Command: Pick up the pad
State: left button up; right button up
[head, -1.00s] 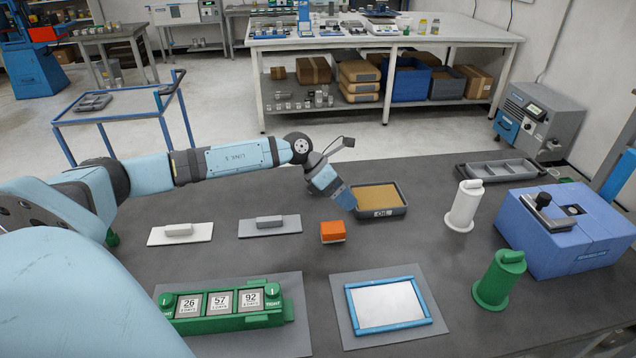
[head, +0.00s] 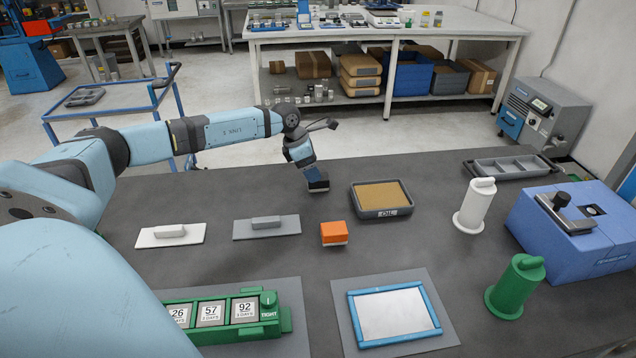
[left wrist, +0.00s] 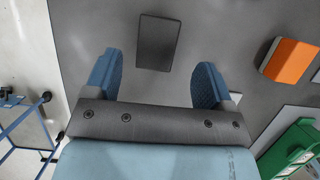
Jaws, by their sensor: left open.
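A small dark grey rectangular block, which I take to be the pad (head: 318,187), lies on the dark table just left of the oil tray. In the left wrist view the pad (left wrist: 157,42) shows whole, ahead of the fingertips and roughly centred between them. My left gripper (head: 308,172) points down at the pad from the left and partly hides it in the head view. In the left wrist view the left gripper (left wrist: 156,85) is open, its blue fingers well apart and nothing between them. I cannot tell the exact gap down to the pad. My right gripper is not in view.
An orange block (head: 333,233) lies nearer than the pad. The oil tray (head: 383,212) stands to the right. Two handled plates (head: 171,235) (head: 267,228), a green counter (head: 235,322), a blue frame (head: 393,341) and white and green cylinders (head: 474,207) (head: 515,286) stand around.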

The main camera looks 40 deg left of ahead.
aim_at(323, 184)
pick_arm(q)
jog(key=x, duration=0.5)
jog(key=shift+w+a+f, duration=0.15)
jog(key=shift+w, duration=0.05)
jog(key=c, duration=1)
